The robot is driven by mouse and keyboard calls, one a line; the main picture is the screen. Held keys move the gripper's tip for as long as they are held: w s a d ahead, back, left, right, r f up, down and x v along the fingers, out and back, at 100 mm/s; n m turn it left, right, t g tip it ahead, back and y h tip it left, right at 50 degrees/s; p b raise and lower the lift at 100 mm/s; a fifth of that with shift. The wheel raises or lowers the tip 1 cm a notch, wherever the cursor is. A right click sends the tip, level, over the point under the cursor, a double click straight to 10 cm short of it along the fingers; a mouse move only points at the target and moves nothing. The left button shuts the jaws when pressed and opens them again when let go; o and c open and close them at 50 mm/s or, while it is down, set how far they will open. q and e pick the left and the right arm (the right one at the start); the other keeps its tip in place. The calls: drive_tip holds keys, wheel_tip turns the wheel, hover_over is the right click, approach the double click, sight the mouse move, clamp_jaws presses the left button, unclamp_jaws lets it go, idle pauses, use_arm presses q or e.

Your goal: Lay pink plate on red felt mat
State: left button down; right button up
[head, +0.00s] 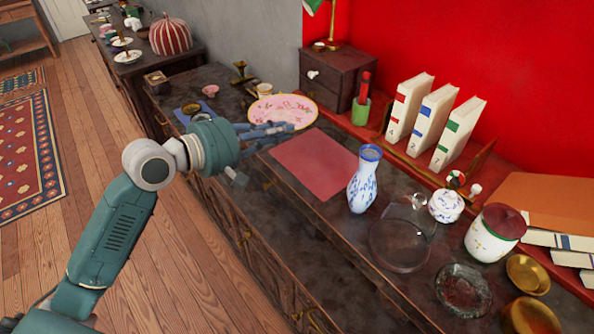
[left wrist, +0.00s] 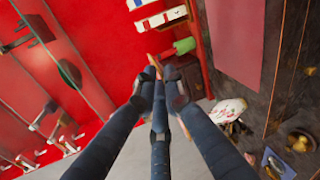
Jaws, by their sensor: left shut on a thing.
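The pink plate (head: 283,108), round with a pale patterned face, is at the back of the dark cabinet top. My left gripper (head: 285,131) overlaps its near edge and is shut on it; the fingers hide the exact contact. The red felt mat (head: 315,163) lies flat and bare on the cabinet top, nearer than the plate. It also shows at the top of the left wrist view (left wrist: 235,35). My right gripper is not in view.
A blue-and-white vase (head: 364,183) stands at the mat's right edge. Behind are a small drawer box (head: 338,75), a green pencil cup (head: 361,110) and white books (head: 432,120). A glass dome (head: 400,245) and lidded jars (head: 495,232) stand front right.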

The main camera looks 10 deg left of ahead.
use_arm(q)
wheel_tip(320, 180, down, 20)
drive_tip(key=b, duration=0.2)
drive_tip(key=shift+b, duration=0.35)
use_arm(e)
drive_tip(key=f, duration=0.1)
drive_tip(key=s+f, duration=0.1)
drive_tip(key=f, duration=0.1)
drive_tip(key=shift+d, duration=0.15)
use_arm(q)
drive_tip(key=shift+f, duration=0.1)
drive_tip(key=c, duration=1.8)
unclamp_jaws()
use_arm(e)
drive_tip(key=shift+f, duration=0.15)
